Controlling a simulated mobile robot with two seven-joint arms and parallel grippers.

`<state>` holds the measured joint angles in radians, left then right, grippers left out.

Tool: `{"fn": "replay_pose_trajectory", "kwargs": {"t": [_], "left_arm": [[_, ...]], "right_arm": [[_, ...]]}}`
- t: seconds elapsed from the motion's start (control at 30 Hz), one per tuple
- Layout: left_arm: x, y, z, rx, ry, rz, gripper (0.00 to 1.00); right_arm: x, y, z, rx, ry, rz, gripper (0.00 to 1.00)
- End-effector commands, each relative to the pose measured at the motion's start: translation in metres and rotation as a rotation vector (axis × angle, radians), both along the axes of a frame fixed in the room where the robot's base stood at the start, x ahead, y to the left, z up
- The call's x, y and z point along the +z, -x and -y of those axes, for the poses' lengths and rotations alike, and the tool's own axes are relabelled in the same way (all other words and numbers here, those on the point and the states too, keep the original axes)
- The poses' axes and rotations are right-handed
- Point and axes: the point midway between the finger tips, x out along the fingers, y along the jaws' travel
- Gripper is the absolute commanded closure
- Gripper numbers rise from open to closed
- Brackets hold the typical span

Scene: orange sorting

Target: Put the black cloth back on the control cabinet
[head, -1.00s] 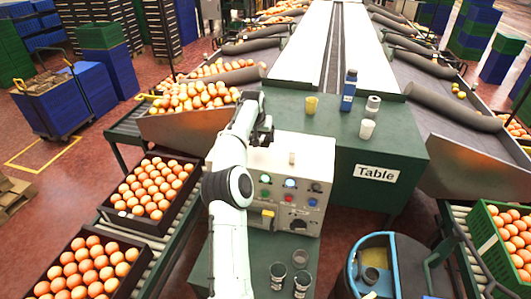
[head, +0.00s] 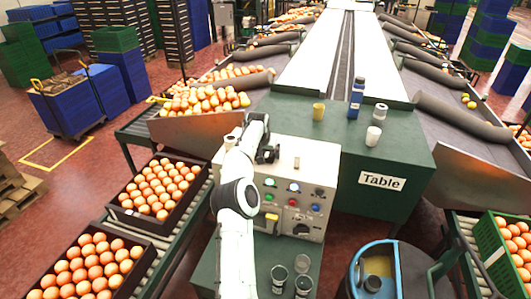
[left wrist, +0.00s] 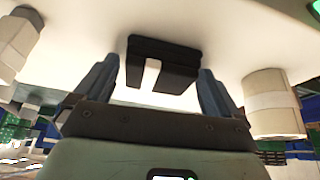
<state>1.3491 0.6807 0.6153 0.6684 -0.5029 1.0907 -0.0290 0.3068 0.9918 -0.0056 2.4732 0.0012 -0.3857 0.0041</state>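The control cabinet (head: 312,152) is a white box with coloured lights and knobs on its front, standing on a green stand. My left gripper (head: 262,142) is over the back left of its top. In the head view I cannot tell the cloth from the dark gripper. My right gripper is not in view.
A short white cylinder (head: 296,163) stands on the cabinet top. The green table (head: 340,190) behind holds a yellow cup (head: 319,111), a blue bottle (head: 356,97) and white containers (head: 373,136). Orange crates (head: 120,205) lie left.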

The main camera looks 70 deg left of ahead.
Motion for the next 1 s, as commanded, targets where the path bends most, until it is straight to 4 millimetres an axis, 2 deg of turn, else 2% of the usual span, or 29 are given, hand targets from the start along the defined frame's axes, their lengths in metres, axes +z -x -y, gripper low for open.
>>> {"fn": "replay_pose_trajectory", "kwargs": {"t": [0.23,0.37,0.6,0.8,1.0], "left_arm": [[0.002,-0.001,0.0,-0.001,0.0,0.002,0.0],[0.012,0.003,0.003,0.0,-0.002,0.0,0.0],[0.055,0.016,0.02,0.0,-0.004,-0.001,0.0],[0.091,0.024,0.034,0.0,-0.003,0.001,0.0],[0.108,0.029,0.041,0.0,0.001,0.001,0.0]], "right_arm": [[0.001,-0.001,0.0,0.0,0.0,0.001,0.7],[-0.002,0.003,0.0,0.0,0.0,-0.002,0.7],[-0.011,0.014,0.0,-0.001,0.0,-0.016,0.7],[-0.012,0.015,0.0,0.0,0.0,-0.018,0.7],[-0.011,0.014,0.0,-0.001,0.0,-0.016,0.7]]}}
